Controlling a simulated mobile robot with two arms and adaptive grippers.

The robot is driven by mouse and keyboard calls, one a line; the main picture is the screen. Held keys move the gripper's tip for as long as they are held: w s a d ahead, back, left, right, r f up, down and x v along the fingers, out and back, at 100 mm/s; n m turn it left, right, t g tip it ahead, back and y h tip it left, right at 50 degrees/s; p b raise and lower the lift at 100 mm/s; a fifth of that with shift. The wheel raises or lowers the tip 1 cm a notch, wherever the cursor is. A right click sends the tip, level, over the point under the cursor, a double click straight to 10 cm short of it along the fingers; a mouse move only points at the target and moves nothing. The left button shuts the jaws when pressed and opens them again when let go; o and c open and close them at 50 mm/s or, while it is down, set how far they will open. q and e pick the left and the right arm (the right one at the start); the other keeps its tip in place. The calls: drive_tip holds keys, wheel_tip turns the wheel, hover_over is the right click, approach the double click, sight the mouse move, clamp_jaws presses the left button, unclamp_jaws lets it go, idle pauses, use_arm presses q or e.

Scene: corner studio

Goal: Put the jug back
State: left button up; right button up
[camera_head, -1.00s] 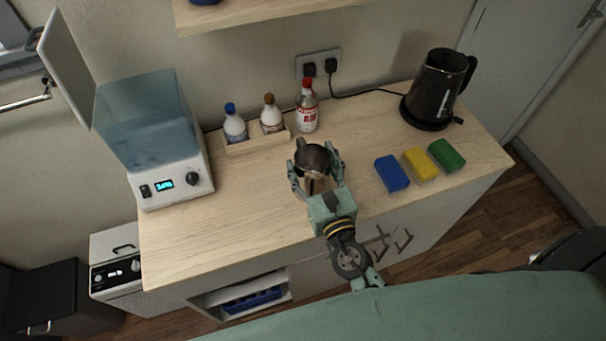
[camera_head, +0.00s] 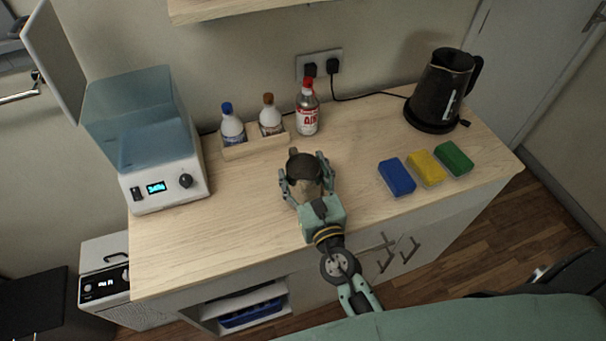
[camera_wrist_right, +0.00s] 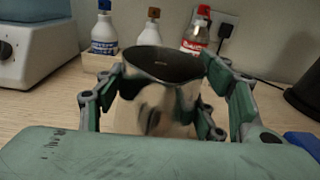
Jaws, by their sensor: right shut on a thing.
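The jug (camera_head: 303,167) is a shiny metal vessel with a dark top, upright over the front middle of the wooden counter. In the right wrist view the jug (camera_wrist_right: 160,95) stands between the green fingers, its metal side facing me. My right gripper (camera_head: 305,182) is shut on it, with a finger on each side. I cannot tell whether the jug's base touches the counter; the gripper hides its lower part. My left gripper is not in view.
Behind the jug, a small wooden rack (camera_head: 254,148) holds two bottles; a red-capped bottle (camera_head: 307,112) stands beside it. A white appliance (camera_head: 165,188) is left. Blue (camera_head: 397,177), yellow (camera_head: 426,167) and green (camera_head: 453,158) blocks and a black kettle (camera_head: 437,92) are right. Counter left of the jug is clear.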

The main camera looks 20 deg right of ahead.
drive_tip(key=shift+f, duration=0.2)
drive_tip(key=o, duration=1.5)
drive_tip(key=shift+r, duration=0.15)
drive_tip(key=s+b, duration=0.4)
drive_tip(key=s, duration=0.6)
drive_tip(key=shift+s, duration=0.35)
drive_tip(key=shift+s+r, duration=0.1)
drive_tip(key=shift+s, duration=0.6)
